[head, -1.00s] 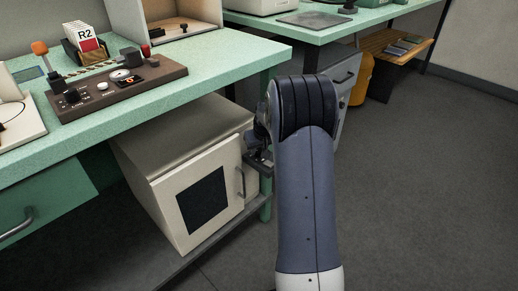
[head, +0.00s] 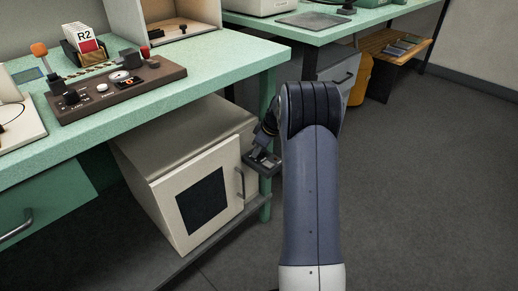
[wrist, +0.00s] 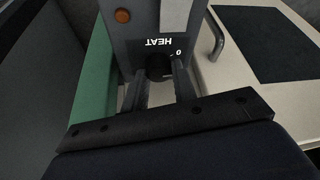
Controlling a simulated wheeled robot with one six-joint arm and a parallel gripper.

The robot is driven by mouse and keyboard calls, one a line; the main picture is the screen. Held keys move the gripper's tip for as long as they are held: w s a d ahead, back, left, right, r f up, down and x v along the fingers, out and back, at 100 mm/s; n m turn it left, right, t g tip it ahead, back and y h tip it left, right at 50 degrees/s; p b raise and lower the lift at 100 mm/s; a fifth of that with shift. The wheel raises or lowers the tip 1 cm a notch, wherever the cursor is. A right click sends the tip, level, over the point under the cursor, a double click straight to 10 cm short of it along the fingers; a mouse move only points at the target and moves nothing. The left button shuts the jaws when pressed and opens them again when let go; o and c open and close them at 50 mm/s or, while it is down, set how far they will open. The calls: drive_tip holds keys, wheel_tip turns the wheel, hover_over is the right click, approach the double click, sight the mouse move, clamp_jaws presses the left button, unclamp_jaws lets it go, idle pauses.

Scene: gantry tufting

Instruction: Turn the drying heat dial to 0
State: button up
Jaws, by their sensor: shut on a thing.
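The drying heat dial (wrist: 158,66) is a dark round knob in the wrist view. It sits on a grey panel under an upside-down "HEAT" label, with a "0" mark beside it. My gripper (wrist: 161,80) has its two fingers on either side of the knob and is shut on it. The dial's pointer cannot be made out. In the head view my gripper (head: 263,162) is at the right side of the cream drying cabinet (head: 177,125), and the dial is hidden there.
The cabinet door has a dark window (head: 202,202) and a bar handle (head: 240,182), which also shows close to the right of my gripper in the wrist view (wrist: 215,38). A green bench (head: 215,70) overhangs the cabinet. The floor at the right is open.

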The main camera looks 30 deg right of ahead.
drive_tip(key=shift+n+g+y, duration=0.3)
drive_tip(key=shift+n+g, duration=0.1)
drive_tip(key=shift+n, duration=0.8)
drive_tip(key=o, duration=1)
drive_tip(key=p+v, duration=0.4)
drive_tip(key=v, duration=0.6)
drive_tip(key=shift+s+d+r, duration=0.1)
drive_tip(key=shift+d+r, duration=0.1)
drive_tip(key=shift+r, duration=0.15)
